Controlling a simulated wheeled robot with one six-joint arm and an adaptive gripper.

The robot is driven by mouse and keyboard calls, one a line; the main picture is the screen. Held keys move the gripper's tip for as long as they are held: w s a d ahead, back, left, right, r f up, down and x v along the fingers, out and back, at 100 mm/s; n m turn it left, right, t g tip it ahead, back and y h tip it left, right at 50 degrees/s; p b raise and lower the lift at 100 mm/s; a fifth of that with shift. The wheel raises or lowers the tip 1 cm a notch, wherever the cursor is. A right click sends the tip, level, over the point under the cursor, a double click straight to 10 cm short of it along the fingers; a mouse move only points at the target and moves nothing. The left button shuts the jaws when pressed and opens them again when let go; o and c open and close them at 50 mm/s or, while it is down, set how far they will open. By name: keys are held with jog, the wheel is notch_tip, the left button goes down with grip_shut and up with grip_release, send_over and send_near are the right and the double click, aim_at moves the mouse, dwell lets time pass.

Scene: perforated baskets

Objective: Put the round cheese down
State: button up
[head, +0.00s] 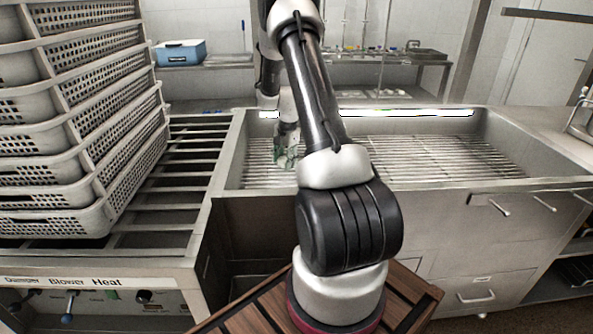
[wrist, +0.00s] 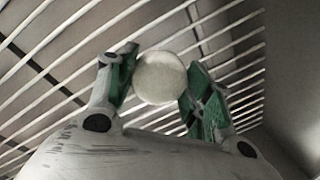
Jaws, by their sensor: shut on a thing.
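The round cheese (wrist: 160,78) is a pale, whitish disc or ball held between the green-padded fingers of my gripper (wrist: 158,88) in the wrist view. The bars of a metal rack lie beyond it; I cannot tell how far it is above them. In the head view my gripper (head: 286,150) hangs over the left part of the sink-like metal basin (head: 228,165). The cheese cannot be made out in the head view.
A tall stack of white perforated baskets (head: 85,130) stands on a slatted rack (head: 180,165) at the left. The rack in the basin (head: 440,158) is clear on the right. A blue box (head: 180,53) sits on a back shelf.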

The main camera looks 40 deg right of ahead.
aim_at(285, 175)
jog(key=shift+f, duration=2.2)
jog(key=o, duration=1)
jog(key=shift+f, duration=0.1)
jog(key=shift+o, duration=0.2)
